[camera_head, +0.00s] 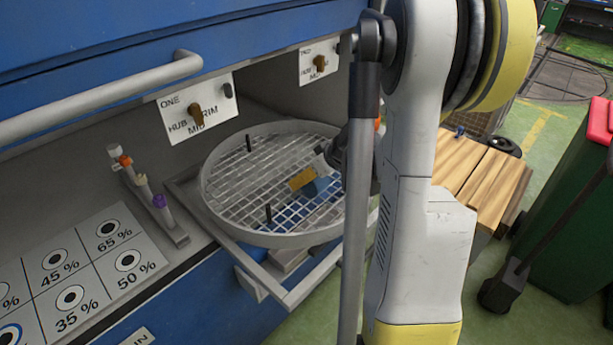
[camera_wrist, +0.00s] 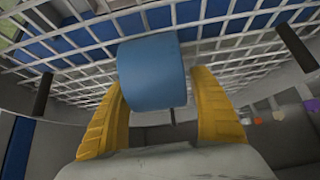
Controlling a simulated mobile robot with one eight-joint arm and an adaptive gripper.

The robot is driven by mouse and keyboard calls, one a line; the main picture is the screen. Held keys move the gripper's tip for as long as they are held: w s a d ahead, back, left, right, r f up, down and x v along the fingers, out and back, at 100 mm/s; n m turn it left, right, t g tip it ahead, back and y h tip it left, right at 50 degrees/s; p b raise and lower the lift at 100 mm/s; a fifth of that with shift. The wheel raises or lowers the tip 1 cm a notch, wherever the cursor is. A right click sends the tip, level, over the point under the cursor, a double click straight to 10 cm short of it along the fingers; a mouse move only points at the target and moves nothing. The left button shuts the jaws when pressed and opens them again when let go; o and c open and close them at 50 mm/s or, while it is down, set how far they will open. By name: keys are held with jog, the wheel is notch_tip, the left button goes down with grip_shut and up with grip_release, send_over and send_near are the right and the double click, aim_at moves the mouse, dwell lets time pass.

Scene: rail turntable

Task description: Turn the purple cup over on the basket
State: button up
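The basket (camera_head: 215,205) is a round, pale tray with a wire-grid floor, and its grid fills the top of the wrist view (camera_wrist: 245,45). I see no purple cup; a blue cup-like body (camera_wrist: 152,72) shows between my gripper's (camera_wrist: 158,88) yellow fingers. The left finger meets its edge, and the right finger is very close. I cannot tell whether they grip it. In the head view my gripper (camera_head: 303,178) is over the basket, right of its middle, with the blue body (camera_head: 318,188) beside a finger. My arm hides the basket's right side.
Black posts (camera_head: 268,213) stand up from the basket's grid. A rack (camera_head: 165,215) with orange- and purple-topped pegs stands left of it. A percentage board (camera_head: 85,262) lies at lower left. A blue overhang with a grey rail (camera_head: 110,95) is above. Wooden boxes (camera_head: 480,180) are at right.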

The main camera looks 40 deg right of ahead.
jog(key=v, duration=1.2)
dwell(0.5)
